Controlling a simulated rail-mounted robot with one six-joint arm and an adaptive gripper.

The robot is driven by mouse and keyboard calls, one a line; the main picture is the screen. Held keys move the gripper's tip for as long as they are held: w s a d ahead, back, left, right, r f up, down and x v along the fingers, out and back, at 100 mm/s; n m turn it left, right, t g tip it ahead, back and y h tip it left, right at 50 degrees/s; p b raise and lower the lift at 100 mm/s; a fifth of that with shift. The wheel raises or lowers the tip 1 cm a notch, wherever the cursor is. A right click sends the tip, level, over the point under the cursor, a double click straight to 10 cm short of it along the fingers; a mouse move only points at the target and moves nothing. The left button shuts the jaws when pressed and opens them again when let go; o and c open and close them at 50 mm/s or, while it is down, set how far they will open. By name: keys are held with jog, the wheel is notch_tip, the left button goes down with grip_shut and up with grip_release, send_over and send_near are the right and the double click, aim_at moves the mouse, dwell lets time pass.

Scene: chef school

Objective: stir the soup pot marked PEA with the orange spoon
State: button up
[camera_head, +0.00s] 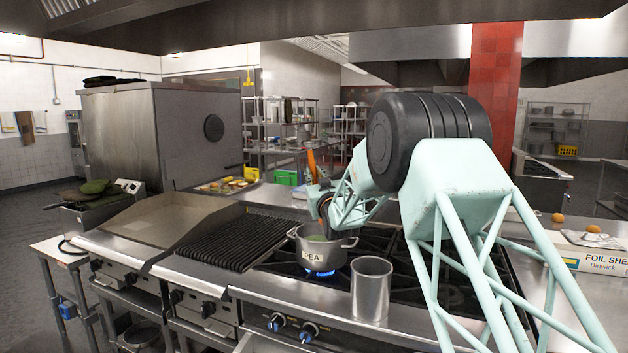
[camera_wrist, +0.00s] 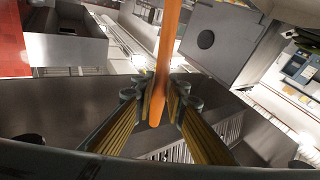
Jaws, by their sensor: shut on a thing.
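The grey metal soup pot marked PEA (camera_head: 312,262) stands upright on a burner with a blue flame, with green soup showing inside. My gripper (camera_head: 322,197) is just above the pot's back rim. In the wrist view my gripper (camera_wrist: 160,100) is shut on the orange spoon (camera_wrist: 170,45), with one finger pressed on each side of it. In the head view an orange part of the spoon (camera_head: 311,163) sticks up above my gripper. The lower end is mostly hidden, so I cannot tell whether it touches the soup.
An open metal cylinder (camera_head: 371,292) stands close to the pot at front right. A ribbed grill (camera_head: 225,242) and a flat griddle (camera_head: 150,228) lie to the left. A foil sheet box (camera_head: 590,262) is at far right. The right-hand burners are partly hidden by my arm.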

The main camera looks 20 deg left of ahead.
jog(key=shift+r, duration=1.15)
jog(key=shift+s, duration=0.1)
